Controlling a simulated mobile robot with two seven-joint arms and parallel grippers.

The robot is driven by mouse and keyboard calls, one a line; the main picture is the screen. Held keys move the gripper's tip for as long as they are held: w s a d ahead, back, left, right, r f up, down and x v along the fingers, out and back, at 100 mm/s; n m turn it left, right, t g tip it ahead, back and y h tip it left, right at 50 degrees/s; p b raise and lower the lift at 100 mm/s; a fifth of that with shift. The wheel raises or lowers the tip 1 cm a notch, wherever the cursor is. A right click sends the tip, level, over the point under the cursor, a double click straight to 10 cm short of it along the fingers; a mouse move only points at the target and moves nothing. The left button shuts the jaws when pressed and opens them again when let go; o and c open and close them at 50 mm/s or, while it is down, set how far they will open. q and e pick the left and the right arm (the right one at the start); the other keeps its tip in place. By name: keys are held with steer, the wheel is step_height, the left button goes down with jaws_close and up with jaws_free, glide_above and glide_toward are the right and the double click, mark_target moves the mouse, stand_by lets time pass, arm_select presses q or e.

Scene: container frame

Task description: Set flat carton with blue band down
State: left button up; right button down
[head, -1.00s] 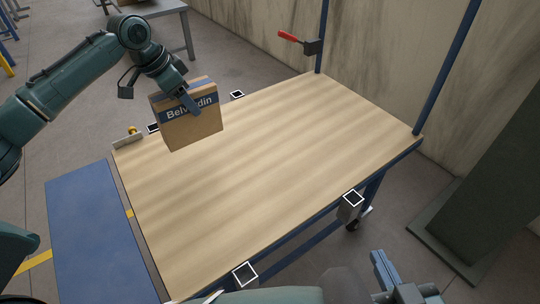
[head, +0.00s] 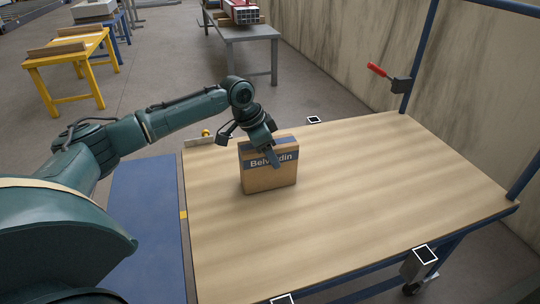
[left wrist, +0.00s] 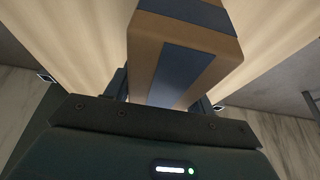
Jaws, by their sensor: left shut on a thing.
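The flat carton with the blue band (head: 268,178) is brown cardboard with white lettering on the band. It stands upright on edge at the far left part of the wooden table top (head: 370,190). Its lower edge looks at or very near the wood; I cannot tell whether it bears on it. My left gripper (head: 273,157) is shut on the carton from above, one finger showing across its front face. In the left wrist view the carton (left wrist: 185,50) sits between the fingers, its blue band running along the narrow side. My right gripper is not in view.
Blue posts rise at the table's right side, one with a red-handled clamp (head: 390,77). White-rimmed square sockets (head: 424,254) line the table edges. A blue panel (head: 147,220) lies left of the table. The table top right of the carton is clear.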

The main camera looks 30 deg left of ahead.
arm_select(q)
steer(key=o, duration=1.3)
steer(key=shift+c, duration=0.2)
steer(key=p+v, duration=0.3)
steer(key=v, duration=0.8)
steer(key=shift+s+a+r+p, duration=0.2)
steer(key=shift+r+p, duration=0.1)
steer(key=shift+r, duration=0.15)
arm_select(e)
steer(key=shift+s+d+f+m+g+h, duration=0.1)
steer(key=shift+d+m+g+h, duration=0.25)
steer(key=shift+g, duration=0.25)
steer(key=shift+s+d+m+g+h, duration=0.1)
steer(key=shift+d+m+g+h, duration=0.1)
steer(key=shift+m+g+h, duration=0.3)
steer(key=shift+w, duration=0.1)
